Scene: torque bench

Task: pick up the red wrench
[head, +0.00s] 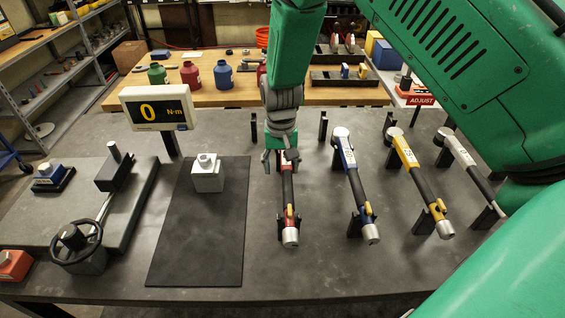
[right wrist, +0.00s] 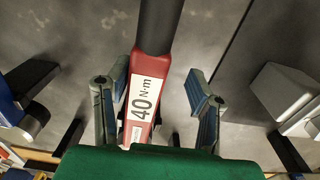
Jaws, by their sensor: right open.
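The red wrench (head: 288,195) rests on black stands on the grey bench, with its silver end toward me. In the right wrist view the wrench (right wrist: 158,65) shows its red body, black grip and a white "40 N·m" label. My right gripper (head: 280,162) is above the far part of the red wrench. In the right wrist view my right gripper (right wrist: 158,88) is open, with one finger on each side of the red body and gaps visible between. The wrench's far head is hidden under the gripper. My left gripper is not in view.
To the right stand a blue wrench (head: 354,185), a yellow wrench (head: 420,180) and a white wrench (head: 468,165). To the left are a black mat (head: 200,245) with a grey block (head: 207,175) and a display (head: 158,108) reading 0 N·m. My green arm covers the upper right.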

